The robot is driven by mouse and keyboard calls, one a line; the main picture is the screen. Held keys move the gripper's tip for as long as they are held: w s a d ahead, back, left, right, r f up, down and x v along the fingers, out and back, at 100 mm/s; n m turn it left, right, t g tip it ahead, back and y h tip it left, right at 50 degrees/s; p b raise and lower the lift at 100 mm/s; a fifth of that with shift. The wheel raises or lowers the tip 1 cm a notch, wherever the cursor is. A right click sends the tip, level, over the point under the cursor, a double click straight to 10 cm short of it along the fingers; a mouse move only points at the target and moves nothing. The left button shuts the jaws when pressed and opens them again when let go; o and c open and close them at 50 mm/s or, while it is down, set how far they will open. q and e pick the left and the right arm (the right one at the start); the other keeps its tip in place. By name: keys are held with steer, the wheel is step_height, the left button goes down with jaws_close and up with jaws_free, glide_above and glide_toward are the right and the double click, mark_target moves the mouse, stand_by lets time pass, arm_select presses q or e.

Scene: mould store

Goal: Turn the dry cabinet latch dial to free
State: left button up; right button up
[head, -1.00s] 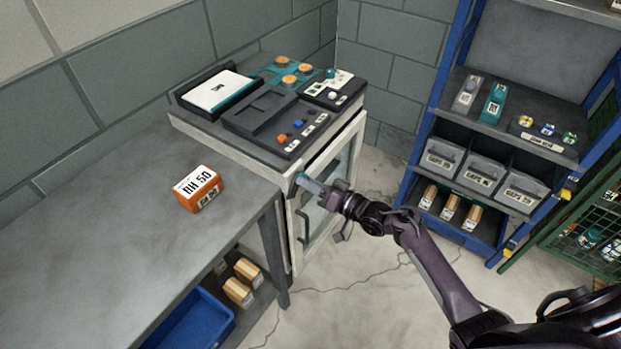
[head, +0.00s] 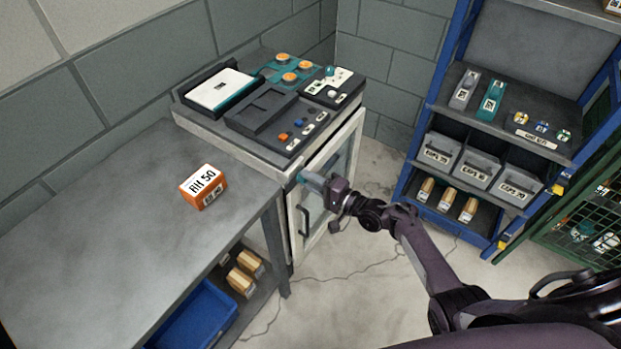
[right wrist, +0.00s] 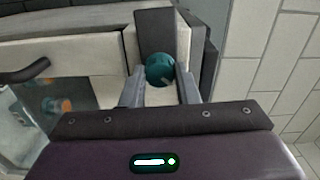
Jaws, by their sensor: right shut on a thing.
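The dry cabinet (head: 295,232) stands at the end of the grey bench, with a pale-framed glass door and a dark handle (head: 304,222). Its teal latch dial (right wrist: 160,68) is a round knob on a dark plate at the top of the door frame, with a small pale mark on its lower edge. My right gripper (head: 312,181) reaches it from the right and is shut on the dial; in the right wrist view the two fingers are on either side of it. In the head view the gripper mostly hides the dial. My left gripper is not in view.
On the cabinet lie a dark panel with knobs (head: 262,118) and a white-topped box (head: 221,90). An orange RH 50 block (head: 203,188) sits on the bench (head: 110,235). A blue shelf rack (head: 428,110) and a green mesh door (head: 578,232) stand right. Floor between is clear.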

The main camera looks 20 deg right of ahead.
steer(key=shift+m, duration=0.4)
steer(key=o, duration=1)
steer(key=v, duration=0.7)
steer(key=shift+s+d, duration=0.25)
steer(key=shift+s, duration=0.05)
